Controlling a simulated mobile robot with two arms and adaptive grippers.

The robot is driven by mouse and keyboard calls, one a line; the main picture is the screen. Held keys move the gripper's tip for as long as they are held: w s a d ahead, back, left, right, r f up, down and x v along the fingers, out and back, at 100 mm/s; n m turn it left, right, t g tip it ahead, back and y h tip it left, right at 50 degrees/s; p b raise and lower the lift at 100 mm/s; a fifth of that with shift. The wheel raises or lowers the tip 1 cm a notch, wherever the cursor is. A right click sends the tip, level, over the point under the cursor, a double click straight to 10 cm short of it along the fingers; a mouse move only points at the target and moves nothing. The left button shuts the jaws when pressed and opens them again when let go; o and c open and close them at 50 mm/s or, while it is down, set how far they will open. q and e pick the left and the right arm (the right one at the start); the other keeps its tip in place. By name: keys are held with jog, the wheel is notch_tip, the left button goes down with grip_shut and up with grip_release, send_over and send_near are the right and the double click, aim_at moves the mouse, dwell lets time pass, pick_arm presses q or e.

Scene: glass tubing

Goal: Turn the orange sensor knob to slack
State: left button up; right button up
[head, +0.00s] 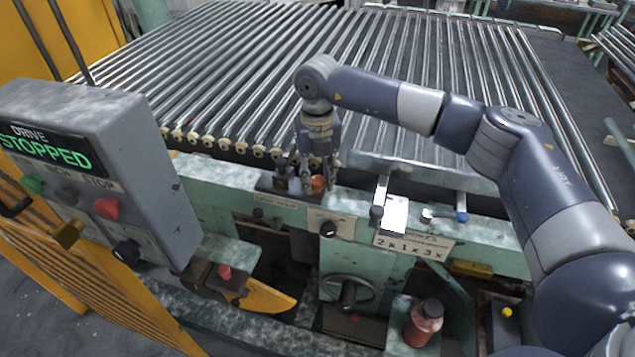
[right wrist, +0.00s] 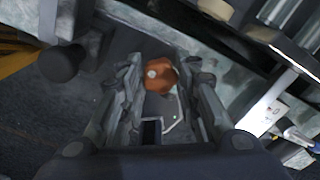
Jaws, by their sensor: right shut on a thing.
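The orange sensor knob (head: 318,184) sits on a dark plate on top of the green machine rail, in front of the rollers. My right gripper (head: 318,178) points down at it, with its fingers on either side. In the right wrist view the orange knob (right wrist: 161,73) shows between the fingertips of my right gripper (right wrist: 160,80), which is shut on it. The knob's marking and the plate's lettering cannot be read. My left gripper is not in view.
A dark round knob (right wrist: 62,64) stands beside the orange one. A grey control box (head: 90,150) reading "DRIVE STOPPED" stands at the left. Levers (head: 380,200) and a "2x1x3x" label (head: 412,245) are right of the gripper. A handwheel (head: 347,291) and red bottle (head: 424,322) are below.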

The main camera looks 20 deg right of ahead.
jog(key=n+b, duration=0.3)
jog(key=n, duration=0.3)
jog(key=shift+w+n, duration=0.1)
jog(key=shift+n, duration=0.2)
jog(key=n+b, duration=0.1)
jog(key=n, duration=0.2)
jog(key=shift+r+n+b, duration=0.15)
jog(key=shift+n+b, duration=0.35)
jog(key=shift+n, duration=1.1)
jog(key=o, duration=1.1)
